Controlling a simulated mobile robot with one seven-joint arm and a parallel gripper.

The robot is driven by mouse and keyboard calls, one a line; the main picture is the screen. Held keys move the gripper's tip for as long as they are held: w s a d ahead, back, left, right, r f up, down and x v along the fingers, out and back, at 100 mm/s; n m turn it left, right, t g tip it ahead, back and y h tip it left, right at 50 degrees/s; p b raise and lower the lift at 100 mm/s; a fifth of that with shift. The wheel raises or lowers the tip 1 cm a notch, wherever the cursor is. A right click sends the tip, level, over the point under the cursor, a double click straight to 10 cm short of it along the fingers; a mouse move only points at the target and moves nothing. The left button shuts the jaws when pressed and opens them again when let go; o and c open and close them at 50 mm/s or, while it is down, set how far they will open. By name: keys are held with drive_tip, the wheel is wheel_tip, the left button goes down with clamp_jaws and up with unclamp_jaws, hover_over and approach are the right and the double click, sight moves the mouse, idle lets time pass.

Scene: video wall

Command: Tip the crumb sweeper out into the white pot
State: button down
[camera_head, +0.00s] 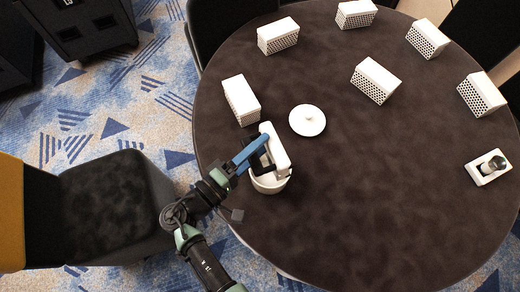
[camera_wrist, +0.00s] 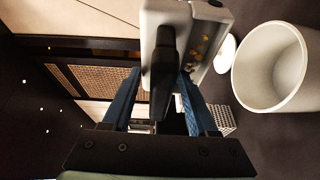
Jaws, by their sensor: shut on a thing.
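The crumb sweeper (camera_head: 276,147) is a long white body with a dark handle. My gripper (camera_head: 262,148) is shut on the handle, which shows between the blue fingers (camera_wrist: 162,82) in the wrist view. The sweeper (camera_wrist: 205,22) shows several yellow crumbs on one face there. The white pot (camera_head: 268,184) is open and stands on the table near its left edge. In the head view the sweeper's lower end overlaps the pot's opening. In the wrist view the pot (camera_wrist: 270,75) is right of the sweeper, with no crumbs visible inside.
White perforated boxes stand nearby (camera_head: 241,100) and around the far side (camera_head: 376,80). A small white tray with a bottle-like item (camera_head: 488,168) is far right. A chair (camera_head: 110,205) stands left.

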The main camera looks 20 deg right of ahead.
drive_tip(key=n+t+h+b, duration=0.1)
drive_tip(key=b, duration=0.2)
drive_tip(key=a+f+t+h+b, duration=0.1)
drive_tip(key=b, duration=0.2)
drive_tip(key=f+n+h+b, duration=0.1)
drive_tip(key=h+b, duration=0.1)
drive_tip(key=b, duration=0.1)
drive_tip(key=shift+a+n+t+b, duration=0.25)
drive_tip(key=shift+n+t+b, duration=0.05)
drive_tip(key=shift+t, duration=0.1)
drive_tip(key=shift+r, duration=0.1)
idle(0.5)
